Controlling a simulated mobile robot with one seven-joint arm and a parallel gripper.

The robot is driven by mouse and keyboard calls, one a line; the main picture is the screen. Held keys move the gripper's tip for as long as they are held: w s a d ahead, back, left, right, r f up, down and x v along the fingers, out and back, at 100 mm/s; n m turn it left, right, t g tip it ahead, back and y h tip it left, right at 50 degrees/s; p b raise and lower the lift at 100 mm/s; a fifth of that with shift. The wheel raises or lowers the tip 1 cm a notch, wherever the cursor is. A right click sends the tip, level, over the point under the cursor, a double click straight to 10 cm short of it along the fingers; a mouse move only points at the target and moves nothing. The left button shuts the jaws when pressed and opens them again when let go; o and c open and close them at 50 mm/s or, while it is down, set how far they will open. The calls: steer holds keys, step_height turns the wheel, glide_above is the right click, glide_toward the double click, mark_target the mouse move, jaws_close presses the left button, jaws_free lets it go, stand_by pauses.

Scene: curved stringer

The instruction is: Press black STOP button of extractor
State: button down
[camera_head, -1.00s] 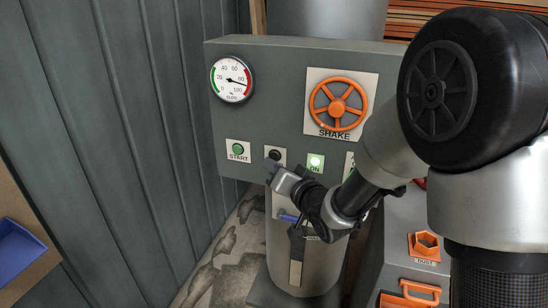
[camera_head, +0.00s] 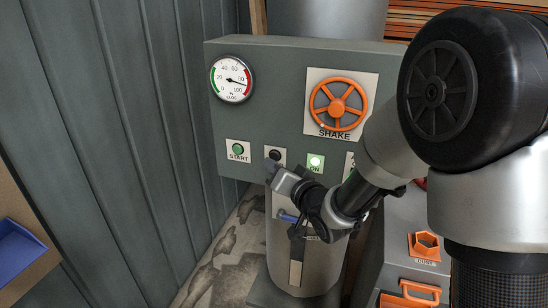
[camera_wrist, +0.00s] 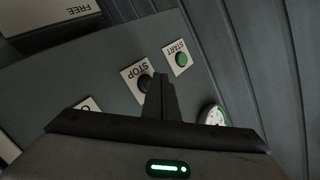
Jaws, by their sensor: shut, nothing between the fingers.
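The black STOP button (camera_head: 275,154) sits on a white plate on the front of the grey extractor box (camera_head: 270,110), right of the green START button (camera_head: 238,149). In the wrist view the STOP button (camera_wrist: 144,82) shows beside my fingertips, partly hidden by them. My gripper (camera_head: 274,163) is shut and empty, its tips at the lower part of the STOP plate. I cannot tell whether the tips touch the button. The ON lamp (camera_head: 315,162) is lit green.
Above are a gauge (camera_head: 232,79), its needle near the red zone, and an orange SHAKE handwheel (camera_head: 338,104). A grey cylinder (camera_head: 283,251) stands below the box. A ribbed wall (camera_head: 130,120) is at left.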

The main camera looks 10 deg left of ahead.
steer(key=shift+w, duration=0.15)
stand_by(0.6)
steer(key=shift+w, duration=0.3)
steer(key=shift+w+b, duration=0.3)
steer(key=shift+w, duration=0.1)
stand_by(0.8)
steer(key=shift+s+b, duration=0.35)
steer(key=shift+s, duration=0.45)
steer(key=shift+s, duration=0.1)
steer(key=shift+s+a+b, duration=0.2)
steer(key=shift+s+b, duration=0.55)
steer(key=shift+s, duration=1.65)
